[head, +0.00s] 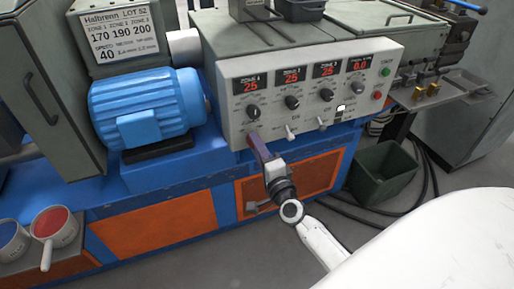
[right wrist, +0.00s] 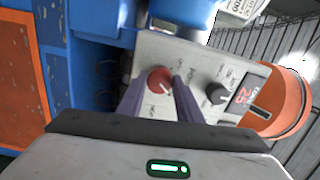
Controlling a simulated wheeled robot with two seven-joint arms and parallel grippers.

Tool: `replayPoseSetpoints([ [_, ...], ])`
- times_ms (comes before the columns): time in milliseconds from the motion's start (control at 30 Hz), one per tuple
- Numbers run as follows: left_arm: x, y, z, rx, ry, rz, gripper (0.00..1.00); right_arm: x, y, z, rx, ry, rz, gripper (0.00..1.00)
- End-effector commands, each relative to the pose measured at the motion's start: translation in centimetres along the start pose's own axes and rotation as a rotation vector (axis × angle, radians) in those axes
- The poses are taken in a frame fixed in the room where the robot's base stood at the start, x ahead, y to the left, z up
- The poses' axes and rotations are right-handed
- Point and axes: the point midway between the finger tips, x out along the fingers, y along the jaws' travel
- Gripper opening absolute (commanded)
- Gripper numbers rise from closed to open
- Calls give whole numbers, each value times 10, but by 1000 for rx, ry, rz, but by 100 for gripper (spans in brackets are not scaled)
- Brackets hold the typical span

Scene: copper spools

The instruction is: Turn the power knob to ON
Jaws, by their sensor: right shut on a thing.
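The red power knob (right wrist: 159,80) is on the pale control panel (right wrist: 210,58) in the right wrist view, with a light pointer line on its face. My right gripper (right wrist: 161,88) has one dark purple finger on each side of the knob and is shut on it. In the head view my right gripper (head: 253,139) reaches the lower left of the control panel (head: 240,131) and hides the knob. The small lettering around the knob is too blurred to read surely. My left gripper is not in view.
Dark zone knobs (head: 292,102) sit above, under red displays. Two small toggles (head: 290,132) stick out right of my gripper. A blue motor (head: 145,107) stands left. A green bin (head: 383,171) is on the floor right.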

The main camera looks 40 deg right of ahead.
Motion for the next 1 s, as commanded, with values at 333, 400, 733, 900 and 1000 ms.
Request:
replayPoseSetpoints([
  [333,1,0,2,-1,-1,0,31,0,1,0,104,0,2,10],
  [400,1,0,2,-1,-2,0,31,0,1,0,111,0,2,10],
  [733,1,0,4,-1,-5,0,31,0,1,0,117,0,2,10],
  [900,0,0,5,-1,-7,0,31,0,1,0,116,0,2,49],
  [1000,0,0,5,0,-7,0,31,0,0,0,115,0,1,51],
])
